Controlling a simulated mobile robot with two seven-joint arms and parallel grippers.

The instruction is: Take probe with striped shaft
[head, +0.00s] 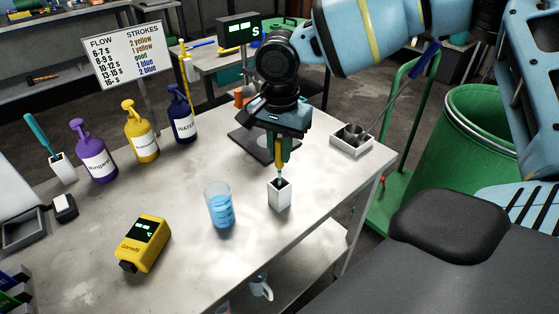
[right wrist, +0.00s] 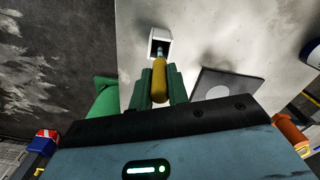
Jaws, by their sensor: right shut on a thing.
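A probe with a yellow handle (head: 278,158) stands upright in a small white holder (head: 280,194) on the bench. In the right wrist view its yellow handle (right wrist: 159,82) is between the green fingers, and its tip end is in the white holder (right wrist: 160,42). My right gripper (head: 279,155) comes from above and is shut on this handle. Little of the shaft shows, so I cannot tell whether it is striped. A probe with a teal handle (head: 38,132) leans in another white holder (head: 63,168) at the left. My left gripper is not in view.
A beaker of blue liquid (head: 220,207) stands just left of the holder. A yellow meter (head: 143,242) lies front left. Purple (head: 96,158), yellow (head: 140,138) and blue (head: 181,118) pump bottles stand behind. A metal box (head: 352,140) is at the right edge.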

